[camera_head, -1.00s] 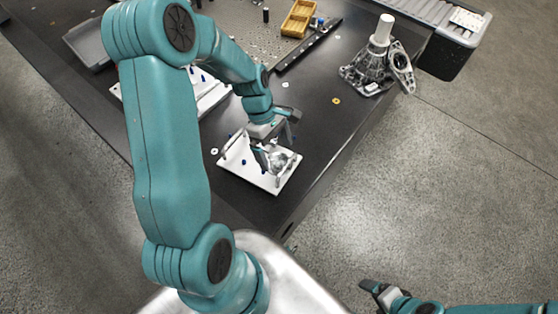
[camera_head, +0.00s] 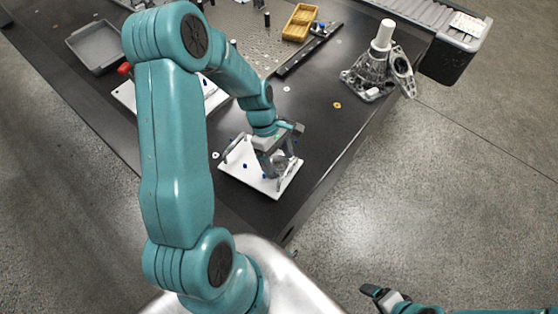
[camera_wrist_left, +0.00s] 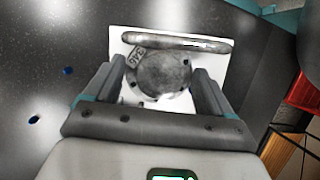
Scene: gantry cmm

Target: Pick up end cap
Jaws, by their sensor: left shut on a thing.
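The end cap (camera_wrist_left: 163,75) is a round grey metal piece with a flange and small holes. In the left wrist view it sits between the two fingers of my left gripper (camera_wrist_left: 160,90), over a white plate (camera_wrist_left: 236,48). In the head view my left gripper (camera_head: 280,157) is shut on the end cap (camera_head: 284,166) above the white plate (camera_head: 238,170) near the table's front corner. The fingers partly hide the cap, and I cannot tell whether it touches the plate. My right gripper (camera_head: 380,293) is at the bottom right, away from the table; its jaw state is unclear.
A metal housing with a white cylinder (camera_head: 382,38) stands at the table's right. A yellow tray (camera_head: 301,20), a grey tray (camera_head: 96,46) and a dark rail (camera_head: 302,54) lie farther back. Small blue and ring-shaped parts are scattered. The table's front right edge is close.

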